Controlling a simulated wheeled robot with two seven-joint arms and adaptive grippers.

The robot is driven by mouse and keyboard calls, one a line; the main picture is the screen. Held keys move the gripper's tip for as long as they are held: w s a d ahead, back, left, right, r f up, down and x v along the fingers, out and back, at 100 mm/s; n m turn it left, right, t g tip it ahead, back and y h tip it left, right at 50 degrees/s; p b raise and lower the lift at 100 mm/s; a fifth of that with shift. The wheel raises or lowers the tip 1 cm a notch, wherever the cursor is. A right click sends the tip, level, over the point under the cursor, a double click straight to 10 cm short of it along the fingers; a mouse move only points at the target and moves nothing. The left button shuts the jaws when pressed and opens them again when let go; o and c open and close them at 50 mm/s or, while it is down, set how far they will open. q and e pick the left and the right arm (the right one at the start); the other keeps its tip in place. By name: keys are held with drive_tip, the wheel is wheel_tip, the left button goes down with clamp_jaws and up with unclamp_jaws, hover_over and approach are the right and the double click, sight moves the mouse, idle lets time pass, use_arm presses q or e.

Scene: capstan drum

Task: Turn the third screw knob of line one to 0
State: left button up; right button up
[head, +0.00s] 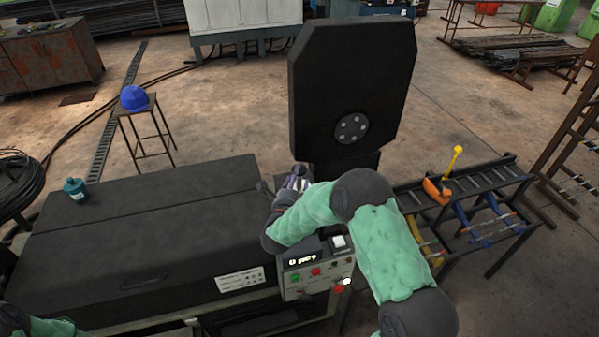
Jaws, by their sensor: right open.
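A control box (316,276) hangs at the right front end of the long black machine. Its face has a dark display with white characters (302,260), a white square part, green and red buttons and small dark knobs. The knobs are too small to tell apart, and I cannot read which one is the third of line one or its setting. My right gripper (296,178) is above and behind the box, pointing away from it, open and apart from the knobs. My right forearm crosses just above the box. My left gripper is out of view; only part of my left arm shows at the lower left.
A large black octagonal plate (350,85) stands behind my right gripper. A rack with tools (490,215) is on the right. A stool holds a blue cap (134,97).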

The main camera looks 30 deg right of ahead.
drive_tip(key=shift+x, duration=2)
drive_tip(key=shift+r, duration=0.1)
drive_tip(key=shift+a, duration=0.1)
clamp_jaws()
